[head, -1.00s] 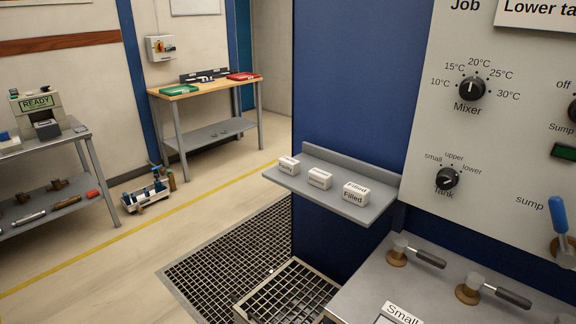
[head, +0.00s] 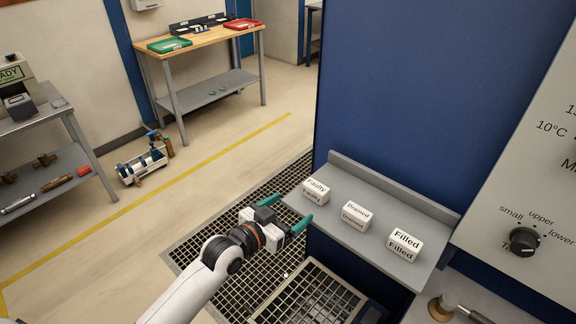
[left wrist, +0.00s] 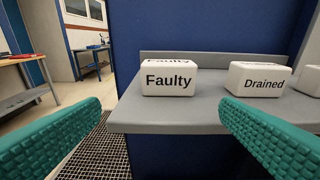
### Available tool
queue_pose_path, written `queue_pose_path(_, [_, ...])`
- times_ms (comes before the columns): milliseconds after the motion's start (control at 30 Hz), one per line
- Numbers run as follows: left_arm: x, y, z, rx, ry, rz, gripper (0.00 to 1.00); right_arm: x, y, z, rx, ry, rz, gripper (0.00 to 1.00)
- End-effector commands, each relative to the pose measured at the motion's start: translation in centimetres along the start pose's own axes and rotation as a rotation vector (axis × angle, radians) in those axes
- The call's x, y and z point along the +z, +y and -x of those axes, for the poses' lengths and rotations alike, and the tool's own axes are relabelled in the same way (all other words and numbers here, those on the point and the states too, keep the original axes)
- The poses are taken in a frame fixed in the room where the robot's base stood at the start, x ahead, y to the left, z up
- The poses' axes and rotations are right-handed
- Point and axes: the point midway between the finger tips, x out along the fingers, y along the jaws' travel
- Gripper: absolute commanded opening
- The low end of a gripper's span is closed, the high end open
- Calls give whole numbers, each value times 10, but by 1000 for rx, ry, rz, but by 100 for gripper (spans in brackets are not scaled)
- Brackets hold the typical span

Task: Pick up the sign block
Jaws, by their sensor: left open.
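Three white sign blocks stand in a row on a small grey shelf (head: 345,178). They read Faulty (head: 315,191), Drained (head: 356,216) and Filled (head: 405,245). In the left wrist view, the Faulty block (left wrist: 169,79) is ahead, between the fingers in the picture, and the Drained block (left wrist: 257,80) is behind the right finger's line. My left gripper (head: 292,214) is open and empty, with green fingers, just in front of the shelf's left end, apart from the blocks. It also shows in the left wrist view (left wrist: 160,135). My right gripper is not in view.
A blue panel (head: 420,90) rises behind the shelf. The control panel with a knob (head: 524,241) stands to the right. A floor grate (head: 225,265) lies below my arm. A workbench with trays (head: 200,42) is far back, and a grey rack (head: 45,130) is at left.

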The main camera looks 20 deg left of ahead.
Motion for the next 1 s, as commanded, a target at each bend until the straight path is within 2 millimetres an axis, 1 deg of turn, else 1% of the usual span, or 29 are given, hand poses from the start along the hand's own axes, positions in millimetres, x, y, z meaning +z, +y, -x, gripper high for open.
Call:
queue_pose_path(33, [12,-3,2,-10,-17,-4,85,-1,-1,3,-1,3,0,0])
queue_pose_path(133, [20,-6,-2,-17,-30,-5,85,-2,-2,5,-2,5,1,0])
queue_pose_path(200, [23,-6,-11,-16,-32,-6,85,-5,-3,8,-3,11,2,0])
queue_pose_path(333, [24,-6,-35,-16,-31,-6,85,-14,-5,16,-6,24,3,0])
queue_pose_path(433, [23,-6,-50,-15,-30,-5,85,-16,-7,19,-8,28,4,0])
queue_pose_path(500, [22,-6,-58,-15,-29,-7,85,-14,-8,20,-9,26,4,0])
queue_pose_path(667, [22,-7,-67,-15,-30,-6,85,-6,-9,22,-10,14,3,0])
queue_pose_path(767, [23,-8,-75,-16,-29,-5,85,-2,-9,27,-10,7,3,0])
queue_pose_path(900, [25,-10,-95,-15,-30,-6,85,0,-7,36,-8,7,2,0])
queue_pose_path(1000, [23,-10,-107,-16,-29,-6,85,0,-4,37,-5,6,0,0])
